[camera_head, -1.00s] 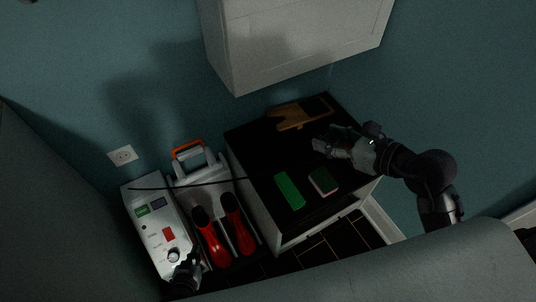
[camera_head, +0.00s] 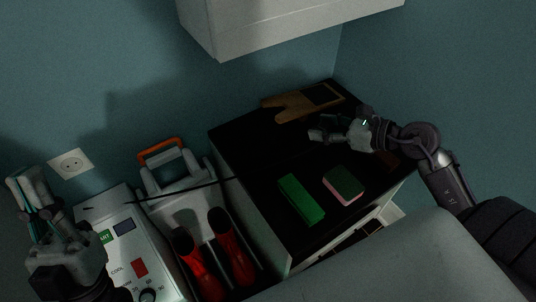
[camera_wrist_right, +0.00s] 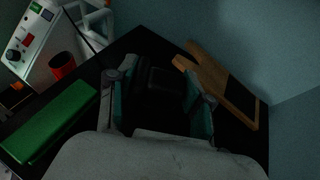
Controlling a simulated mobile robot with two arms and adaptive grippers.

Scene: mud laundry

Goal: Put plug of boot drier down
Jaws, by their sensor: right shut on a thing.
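My right gripper (camera_head: 318,133) is over the black top of the low cabinet (camera_head: 236,146), in front of the wooden board. In the right wrist view it is shut on a small dark plug (camera_wrist_right: 158,78), hard to make out against the black top. I cannot tell whether the plug touches the surface. A black cord (camera_head: 205,184) runs from the boot drier's white control box (camera_head: 125,252) toward this gripper.
A green block (camera_head: 301,198) and a green-and-pink sponge (camera_head: 344,186) lie on the cabinet top, with a wooden board (camera_head: 300,103) behind. Red boots (camera_head: 234,249) stand by a grey-white unit with an orange handle (camera_head: 162,151). A socket (camera_head: 71,163) is on the wall. A white cabinet (camera_head: 260,25) hangs above.

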